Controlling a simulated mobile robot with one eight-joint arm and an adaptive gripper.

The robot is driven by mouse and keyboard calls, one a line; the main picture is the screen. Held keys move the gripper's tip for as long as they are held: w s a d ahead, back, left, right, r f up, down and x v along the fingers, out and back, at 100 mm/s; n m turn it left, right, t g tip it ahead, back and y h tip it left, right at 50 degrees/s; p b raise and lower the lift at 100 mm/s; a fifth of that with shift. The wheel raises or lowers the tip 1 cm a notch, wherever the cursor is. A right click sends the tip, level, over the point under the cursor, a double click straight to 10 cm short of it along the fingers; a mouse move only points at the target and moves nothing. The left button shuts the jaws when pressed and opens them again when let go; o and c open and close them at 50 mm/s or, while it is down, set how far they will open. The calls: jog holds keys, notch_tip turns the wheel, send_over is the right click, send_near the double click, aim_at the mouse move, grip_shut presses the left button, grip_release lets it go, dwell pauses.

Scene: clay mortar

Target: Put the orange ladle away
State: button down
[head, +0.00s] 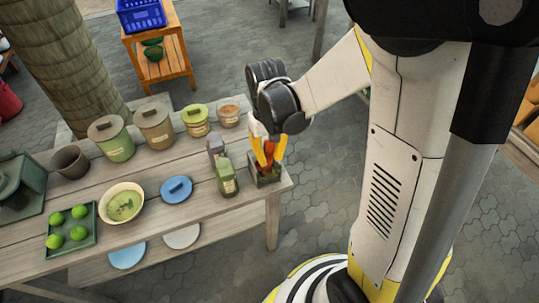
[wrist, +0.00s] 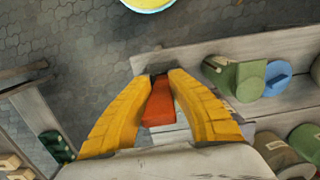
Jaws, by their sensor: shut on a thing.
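The orange ladle (head: 269,148) is between the yellow fingers of my gripper (head: 267,163). In the wrist view the ladle (wrist: 159,103) shows as a red-orange strip, its far end at the fingertips (wrist: 162,74). My gripper is shut on it and points down at the right end of the wooden table. A small grey-green square holder (head: 267,176) stands on the table directly under the fingertips. The ladle's lower end is hidden by the fingers and holder, so I cannot tell how far it is inside.
A green bottle (head: 227,178) and a grey bottle (head: 215,146) stand just left of the holder. A blue lid (head: 176,190), a cream bowl (head: 122,215), a tray (head: 49,247) of green fruit and several lidded pots are further left. The table's right edge is close.

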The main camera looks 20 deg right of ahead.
dwell(0.3)
jog(key=c, duration=1.2)
grip_release()
jog(key=shift+c, duration=0.2)
jog(key=r, duration=0.8)
jog(key=w+r, duration=0.1)
jog(key=r, duration=0.3)
jog(key=shift+s+r, duration=0.35)
jog(key=shift+s, duration=0.05)
jog(key=s+r+t, duration=0.3)
jog(key=s+t, duration=0.5)
jog(key=shift+s, duration=0.15)
